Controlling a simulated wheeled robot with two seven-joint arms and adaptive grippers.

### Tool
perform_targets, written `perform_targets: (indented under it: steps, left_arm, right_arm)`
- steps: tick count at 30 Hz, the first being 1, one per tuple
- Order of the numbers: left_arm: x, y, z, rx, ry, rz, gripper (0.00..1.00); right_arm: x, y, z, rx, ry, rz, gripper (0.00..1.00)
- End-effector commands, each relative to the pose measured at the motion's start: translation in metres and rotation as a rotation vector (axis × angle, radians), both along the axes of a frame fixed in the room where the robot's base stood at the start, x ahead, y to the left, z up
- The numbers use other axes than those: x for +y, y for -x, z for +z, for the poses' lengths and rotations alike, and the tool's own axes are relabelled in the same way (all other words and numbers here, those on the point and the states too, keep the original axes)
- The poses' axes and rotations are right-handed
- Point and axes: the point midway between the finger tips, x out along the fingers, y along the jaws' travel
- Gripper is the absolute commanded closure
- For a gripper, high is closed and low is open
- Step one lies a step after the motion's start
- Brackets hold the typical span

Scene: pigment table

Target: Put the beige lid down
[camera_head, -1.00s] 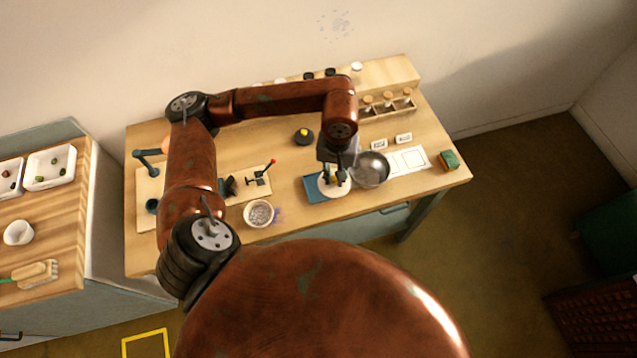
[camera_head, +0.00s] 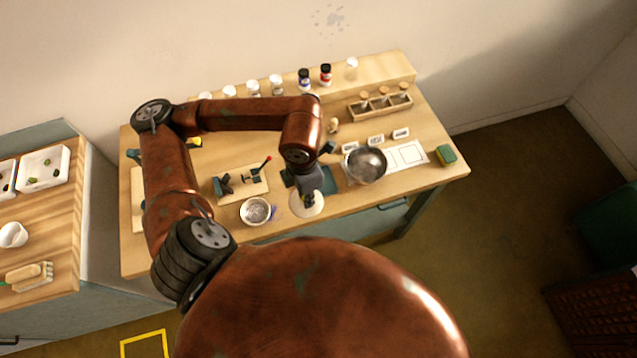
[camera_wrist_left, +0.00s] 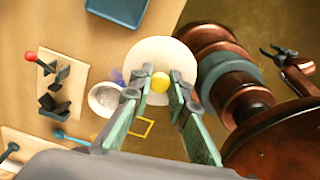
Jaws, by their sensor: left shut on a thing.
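The beige lid (camera_head: 304,208) is a pale round disc with a yellow knob (camera_wrist_left: 160,83) on top. My left gripper (camera_head: 309,199) is shut on the knob, with one finger on each side of it in the left wrist view. The lid (camera_wrist_left: 157,58) is near the table's front edge, between the white bowl (camera_head: 256,211) and the metal bowl (camera_head: 366,165). I cannot tell its height above the table. My right gripper (camera_wrist_left: 272,50) shows small at the right of the left wrist view, its fingers apart and empty.
A board with a small black stand and red-tipped lever (camera_head: 266,160) is at the left. Jars and a divided wooden box (camera_head: 381,104) stand at the back. A green sponge (camera_head: 446,155) is at the right.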

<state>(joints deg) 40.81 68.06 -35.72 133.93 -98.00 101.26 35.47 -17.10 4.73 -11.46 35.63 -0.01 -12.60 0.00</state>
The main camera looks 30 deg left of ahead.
Motion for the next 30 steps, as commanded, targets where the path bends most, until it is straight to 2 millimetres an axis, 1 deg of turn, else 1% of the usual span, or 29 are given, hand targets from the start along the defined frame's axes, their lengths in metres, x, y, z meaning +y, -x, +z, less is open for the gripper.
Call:
perform_targets:
  steps: [1, 3, 6, 8, 10, 14, 21, 24, 27, 30]
  left_arm:
    - [0.001, 0.003, -0.001, 0.001, -0.001, 0.062, 1.00]
    - [0.002, 0.006, -0.001, 0.000, -0.002, 0.140, 1.00]
    - [0.002, 0.009, -0.001, 0.001, -0.002, 0.213, 1.00]
    - [0.003, 0.007, -0.002, 0.001, -0.002, 0.237, 1.00]
    - [0.005, 0.001, -0.005, 0.001, -0.001, 0.250, 1.00]
    - [0.012, -0.025, -0.016, 0.003, -0.002, 0.255, 1.00]
    - [0.025, -0.080, -0.041, 0.001, -0.001, 0.251, 1.00]
    - [0.029, -0.094, -0.062, 0.004, -0.002, 0.250, 1.00]
    - [0.032, -0.107, -0.078, 0.004, -0.001, 0.249, 1.00]
    - [0.034, -0.116, -0.088, 0.001, -0.001, 0.247, 1.00]
  right_arm:
    - [0.000, 0.006, -0.001, 0.007, 0.000, -0.002, 0.60]
    - [0.000, 0.011, -0.001, 0.013, 0.000, -0.003, 0.60]
    - [0.000, 0.013, -0.002, 0.016, 0.001, -0.004, 0.60]
    - [0.000, 0.012, -0.001, 0.015, 0.000, -0.004, 0.60]
    - [0.001, 0.010, -0.001, 0.012, -0.001, -0.004, 0.60]
    - [0.003, 0.004, 0.002, 0.005, -0.003, -0.003, 0.60]
    - [0.005, -0.002, 0.008, -0.002, -0.006, -0.002, 0.60]
    - [0.005, -0.002, 0.009, -0.002, -0.006, -0.002, 0.60]
    - [0.005, -0.001, 0.009, -0.003, -0.005, -0.003, 0.60]
    - [0.005, -0.001, 0.010, -0.003, -0.005, -0.003, 0.60]
